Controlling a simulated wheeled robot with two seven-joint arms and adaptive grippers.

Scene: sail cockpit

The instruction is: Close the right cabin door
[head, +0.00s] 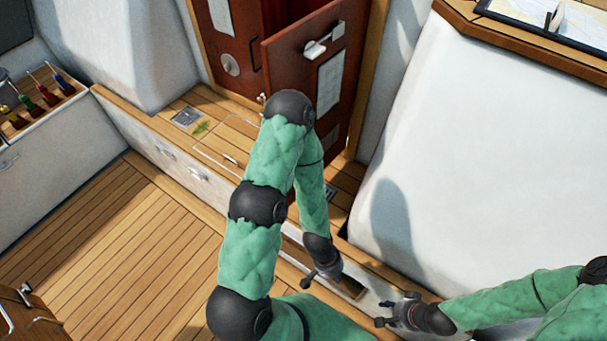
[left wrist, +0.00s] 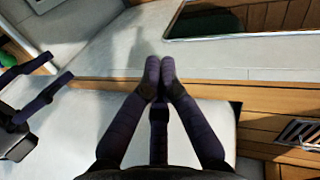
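The right cabin door (head: 341,62) is dark red-brown, with a silver handle (head: 325,40) and a pale panel. It stands ajar at an angle, and a dark gap shows between it and the left cabin door (head: 231,58). My left arm hides part of its lower edge. My left gripper (head: 309,281) is low in front of the doorway, well apart from the door. In the left wrist view its fingers (left wrist: 160,66) are together with nothing seen between them. My right gripper (head: 382,313) is at the lower right, fingers apart and empty; it also shows in the left wrist view (left wrist: 42,82).
A wooden step with a hatch (head: 225,140) lies before the doors. White moulded seating (head: 480,130) fills the right side, with a chart table (head: 550,30) above it. A tray of colored-handled items (head: 40,95) is at left. Slatted floor (head: 120,240) is clear at lower left.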

